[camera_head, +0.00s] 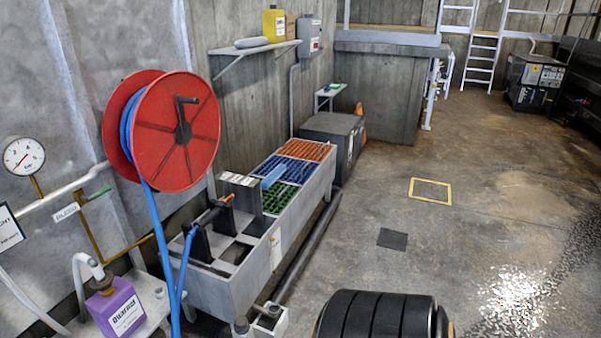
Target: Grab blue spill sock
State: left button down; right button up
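A light blue elongated piece (274,176), which looks like the blue spill sock, lies at the front left of the grates on the long grey trough (262,262). It rests near the edge between the blue grate (290,170) and the green grate (278,197). It is small in view, so its exact contact is hard to tell. Neither of my grippers is in view.
A red hose reel (200,150) with a blue hose stands at the left. A purple container (118,308) sits on a low stand. A dark pipe (305,250) runs along the trough's foot. A black ribbed cylinder (375,318) is at the bottom. Floor on the right is mostly open.

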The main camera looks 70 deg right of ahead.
aim_at(275, 174)
jog(key=z, duration=1.95)
jog(key=i+l+z, duration=0.55)
jog(key=i, duration=0.3)
jog(key=i+l+z, duration=0.25)
jog(key=i, duration=0.2)
jog(key=i+z, duration=0.3)
jog(key=i, duration=0.2)
jog(key=i+u, duration=0.1)
jog(key=i, duration=0.5)
jog(key=i+l+u, duration=0.1)
jog(key=i, duration=0.55)
jog(key=i+l+u, duration=0.1)
jog(key=i, duration=0.5)
jog(key=i+u, duration=0.25)
jog(key=u, duration=0.15)
jog(key=i+l+u, duration=0.2)
jog(key=u, duration=0.25)
jog(key=i+l+u, duration=0.2)
jog(key=u, duration=0.2)
jog(key=i+l+u, duration=0.2)
jog(key=u, duration=0.25)
jog(key=i+l+u, duration=0.1)
jog(key=l+u, duration=0.3)
